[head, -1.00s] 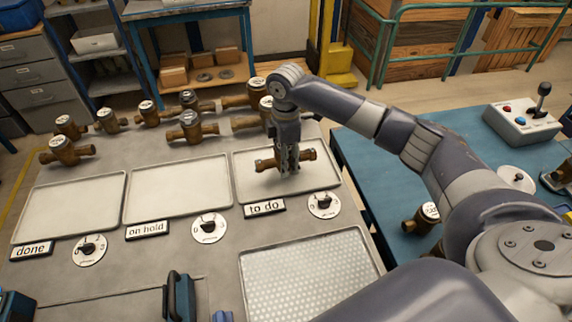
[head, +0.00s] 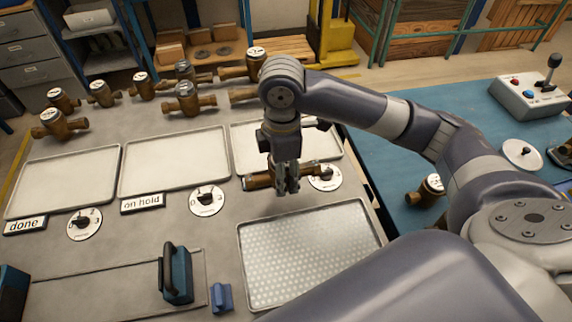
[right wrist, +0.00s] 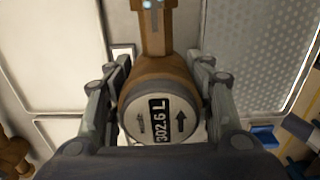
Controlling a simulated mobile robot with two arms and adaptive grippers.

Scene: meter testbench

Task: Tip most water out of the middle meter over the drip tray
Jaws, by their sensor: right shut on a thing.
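My right gripper (head: 287,190) is shut around the body of a brass meter (head: 259,181). It holds the meter above the front edge of the right pale tray (head: 243,150), behind the drip tray. In the right wrist view the meter (right wrist: 160,75) sits between both fingers, its round face reading 302.6 L. One pipe end points to the top of that picture, with a pale blue spot near it. The drip tray (head: 315,255) is perforated and looks empty. It also shows in the right wrist view (right wrist: 262,50). My left gripper is not in view.
Several brass meters (head: 183,102) stand along the back of the bench. Two empty pale trays (head: 175,162) (head: 65,186) lie left. Knob dials (head: 206,200) sit in front. A blue handled block (head: 176,275) stands left of the drip tray. A control box (head: 530,95) is on the blue table.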

